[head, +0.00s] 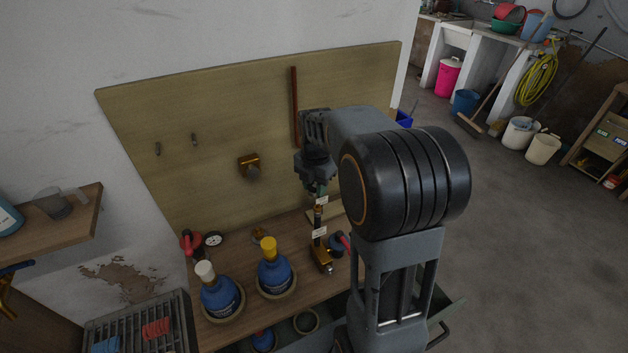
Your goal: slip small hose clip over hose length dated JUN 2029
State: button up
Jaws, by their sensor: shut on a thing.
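My gripper (319,187) points down in front of the board, above the workbench. It is shut on a small tagged piece, which looks like the small hose clip, but the jaws and my arm hide most of it. Directly below is a thin, dark, upright hose length (317,220) with a pale label (319,231); its print is too small to read. The hose length stands on a brass-coloured holder (321,259) on the bench. A second pale tag (321,201) shows just under the jaws. I cannot tell whether the held piece is around the hose or only above it.
Two blue bottles, one with a white cap (220,295) and one with a yellow cap (274,270), stand left of the holder. A gauge (213,239) and a red-handled item (190,242) lie behind. A dark item (338,244) stands close right of the hose.

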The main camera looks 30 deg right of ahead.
aim_at(316, 208)
jog(key=shift+d, duration=0.2)
jog(key=shift+f, duration=0.1)
jog(key=shift+f+b, duration=2.05)
jog(key=shift+f, duration=0.75)
jog(key=shift+f+b, duration=1.2)
jog(key=shift+f, duration=0.85)
jog(key=o, duration=1)
notch_tip(316, 208, up, 14)
jog(key=shift+f, duration=0.1)
dwell(0.5)
